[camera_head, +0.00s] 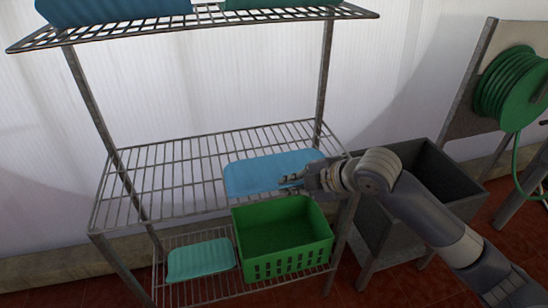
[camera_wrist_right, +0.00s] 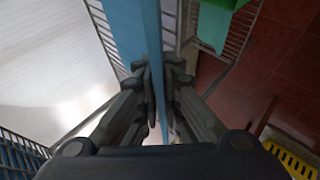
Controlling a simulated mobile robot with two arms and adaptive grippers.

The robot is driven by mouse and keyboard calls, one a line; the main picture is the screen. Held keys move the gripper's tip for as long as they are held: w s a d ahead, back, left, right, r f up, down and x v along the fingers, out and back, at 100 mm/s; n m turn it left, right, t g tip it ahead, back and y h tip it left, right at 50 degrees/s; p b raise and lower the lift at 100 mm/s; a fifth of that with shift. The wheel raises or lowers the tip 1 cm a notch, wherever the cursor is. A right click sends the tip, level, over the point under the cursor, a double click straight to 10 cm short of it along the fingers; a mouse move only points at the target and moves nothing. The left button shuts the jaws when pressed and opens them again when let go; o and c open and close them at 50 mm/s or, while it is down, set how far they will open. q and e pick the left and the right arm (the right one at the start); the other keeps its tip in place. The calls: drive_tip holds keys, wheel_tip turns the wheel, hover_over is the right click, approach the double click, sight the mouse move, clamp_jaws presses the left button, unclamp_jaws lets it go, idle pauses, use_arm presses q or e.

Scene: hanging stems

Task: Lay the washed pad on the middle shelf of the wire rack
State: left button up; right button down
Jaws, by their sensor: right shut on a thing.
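The blue pad (camera_head: 262,172) is at the right part of the middle wire shelf (camera_head: 165,183) in the head view. It overlaps the shelf's front edge. I cannot tell whether it touches the wires or hangs just above them. My right gripper (camera_head: 293,182) comes in from the right and is shut on the pad's near right edge. In the right wrist view the pad (camera_wrist_right: 124,28) runs edge-on between the fingers of the gripper (camera_wrist_right: 157,78). My left gripper is not in view.
The left of the middle shelf is bare. The top shelf (camera_head: 210,20) holds a blue pad (camera_head: 110,10) and a green one (camera_head: 275,3). Below are a teal pad (camera_head: 201,260) and a green crate (camera_head: 287,265). A dark sink (camera_head: 455,178) and hose reel (camera_head: 508,88) stand right.

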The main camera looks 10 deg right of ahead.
sight(292, 161)
drive_tip(key=w, duration=0.2)
drive_tip(key=w+d, duration=0.1)
drive_tip(key=w, duration=0.1)
drive_tip(key=w+d+p, duration=0.1)
drive_tip(key=w, duration=0.1)
drive_tip(key=shift+f, duration=0.2)
drive_tip(key=w, duration=0.2)
drive_tip(key=w+d, duration=0.1)
drive_tip(key=w, duration=0.2)
drive_tip(key=w+d+f+p, duration=0.1)
drive_tip(key=w, duration=0.1)
drive_tip(key=shift+w+d, duration=0.15)
drive_tip(key=shift+w, duration=0.1)
drive_tip(key=shift+f+p, duration=0.65)
drive_tip(key=shift+f, duration=0.85)
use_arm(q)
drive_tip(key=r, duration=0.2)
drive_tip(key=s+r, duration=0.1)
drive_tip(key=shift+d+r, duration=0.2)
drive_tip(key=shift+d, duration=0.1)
use_arm(e)
drive_tip(key=shift+f, duration=0.25)
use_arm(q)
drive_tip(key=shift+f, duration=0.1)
use_arm(e)
drive_tip(key=shift+f, duration=0.1)
drive_tip(key=c, duration=1.8)
unclamp_jaws()
drive_tip(key=shift+o, duration=0.2)
drive_tip(key=shift+d, duration=0.1)
